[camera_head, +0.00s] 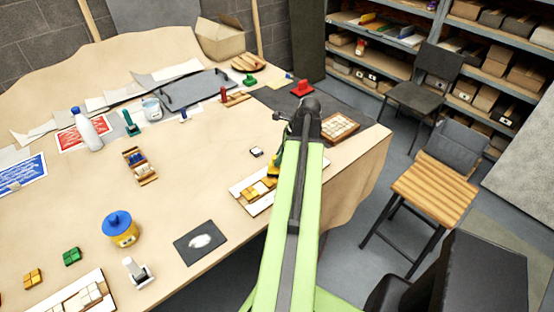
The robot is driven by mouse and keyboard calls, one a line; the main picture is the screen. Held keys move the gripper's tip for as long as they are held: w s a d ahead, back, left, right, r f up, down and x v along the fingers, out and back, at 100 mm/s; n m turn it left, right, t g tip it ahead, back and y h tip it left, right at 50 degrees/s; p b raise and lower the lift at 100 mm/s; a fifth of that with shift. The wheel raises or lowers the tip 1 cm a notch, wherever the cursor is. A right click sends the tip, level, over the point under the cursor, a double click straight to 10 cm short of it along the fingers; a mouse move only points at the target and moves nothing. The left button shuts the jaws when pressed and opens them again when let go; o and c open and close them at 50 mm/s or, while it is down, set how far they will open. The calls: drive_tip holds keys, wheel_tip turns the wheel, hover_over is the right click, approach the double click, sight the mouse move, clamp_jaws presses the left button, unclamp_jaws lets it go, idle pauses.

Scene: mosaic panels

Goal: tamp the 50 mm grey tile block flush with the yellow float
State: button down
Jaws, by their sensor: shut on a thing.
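My gripper (279,148) hangs at the end of my light green arm, over the middle right of the table. It is mostly hidden by the arm and is small in view. A yellow piece (275,166), which looks like the yellow float, shows just below it, partly behind the arm, and the gripper is shut on it. Below is a white panel (240,190) with tan and yellow-brown tile blocks (256,190). I cannot tell whether the float touches a block. I cannot pick out the grey tile block; the arm covers the panel's right part.
A small dark-and-white item (256,152) lies beside the panel. A tile-filled wooden tray (340,128) lies right, near the table's edge. Stools stand beyond.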

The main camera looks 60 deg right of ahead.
drive_tip(key=shift+f+b, duration=0.75)
idle(1.3)
wheel_tip(320, 180, up, 7)
drive_tip(key=p, duration=0.7)
drive_tip(key=shift+r, duration=0.15)
